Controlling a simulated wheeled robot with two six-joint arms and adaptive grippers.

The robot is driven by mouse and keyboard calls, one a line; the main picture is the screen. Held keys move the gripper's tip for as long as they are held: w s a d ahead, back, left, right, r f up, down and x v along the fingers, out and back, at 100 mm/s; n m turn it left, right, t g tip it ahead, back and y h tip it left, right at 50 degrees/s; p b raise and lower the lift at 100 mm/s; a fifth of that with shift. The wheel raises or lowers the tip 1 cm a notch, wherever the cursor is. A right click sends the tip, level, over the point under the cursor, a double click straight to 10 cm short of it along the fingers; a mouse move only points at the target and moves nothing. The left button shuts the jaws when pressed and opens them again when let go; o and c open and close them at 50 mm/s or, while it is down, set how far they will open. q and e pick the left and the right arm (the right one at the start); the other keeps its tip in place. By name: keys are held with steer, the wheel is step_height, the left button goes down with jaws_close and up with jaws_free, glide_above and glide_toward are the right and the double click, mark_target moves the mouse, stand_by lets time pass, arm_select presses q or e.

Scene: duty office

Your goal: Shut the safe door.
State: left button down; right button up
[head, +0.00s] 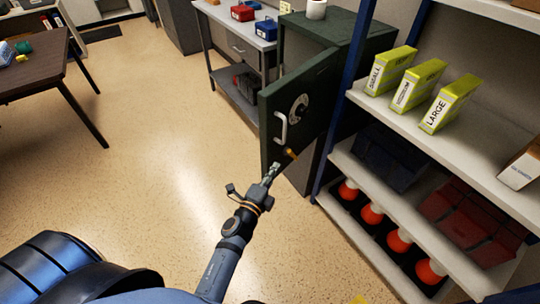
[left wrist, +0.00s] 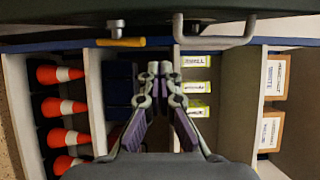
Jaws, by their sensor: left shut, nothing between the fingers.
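The dark green safe door (head: 312,88) stands swung out at an angle from the safe (head: 345,26). It carries a round dial (head: 299,107), a pale pull handle (head: 281,129) and an orange-gripped lever (head: 290,153). My left gripper (head: 271,172) is shut and empty, near the door's lower part. In the left wrist view my fingertips (left wrist: 153,70) are just below the door's dark band (left wrist: 60,24), between the lever (left wrist: 120,42) and the pull handle (left wrist: 215,40). I cannot tell whether they touch the door. My right gripper is not in view.
A shelf rack (head: 350,150) stands close on the right, with yellow-green boxes (head: 415,85) and orange cones (head: 398,240). A grey workbench (head: 235,35) stands behind the door's left side. A brown table (head: 35,70) is far left. Open floor (head: 150,140) lies between.

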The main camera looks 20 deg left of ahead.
mark_target(269, 156)
arm_select(q)
steer(key=shift+w+a+f, duration=0.1)
steer(key=shift+w+a, duration=0.45)
steer(key=shift+w, duration=0.35)
steer(key=shift+w+a+r, duration=0.1)
steer(key=shift+w+a, duration=0.5)
steer(key=shift+w, duration=0.3)
steer(key=shift+w+a+f, duration=0.1)
steer(key=shift+w+a, duration=0.45)
steer(key=shift+w, duration=0.35)
